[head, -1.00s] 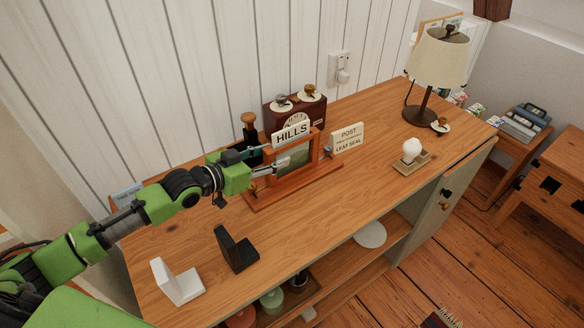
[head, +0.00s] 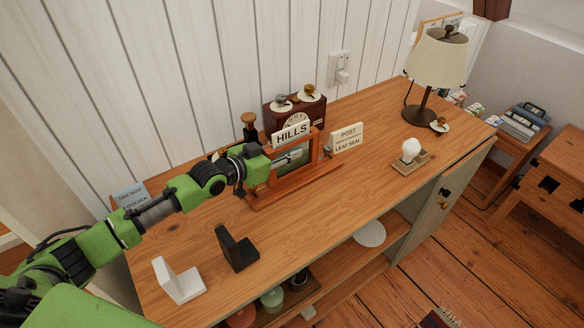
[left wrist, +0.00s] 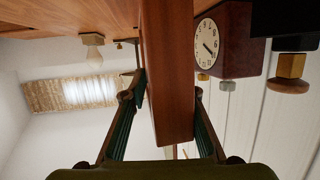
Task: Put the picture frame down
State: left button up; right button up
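The picture frame (head: 316,146) is wooden and stands upright on a long wooden base (head: 290,188) on the cabinet top. A white "HILLS" sign (head: 291,133) shows at its top edge. My left gripper (head: 277,161) is at the frame's left side, and its fingertips are partly hidden in the head view. In the left wrist view its two fingers (left wrist: 167,88) lie on either side of a reddish wooden bar (left wrist: 167,50), close to its edges. They look open around it; firm contact cannot be seen. My right gripper is not in view.
The wooden cabinet top (head: 330,215) is clear in front of the frame. Black (head: 238,252) and white (head: 180,285) bookends stand at front left. A "POST" sign (head: 346,137), a clock (head: 310,110), a bulb on a base (head: 411,153) and a lamp (head: 438,60) stand nearby.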

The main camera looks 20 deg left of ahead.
pick_arm(q)
grip_shut()
jog(key=shift+w+r, duration=0.25)
jog(key=shift+r, duration=0.05)
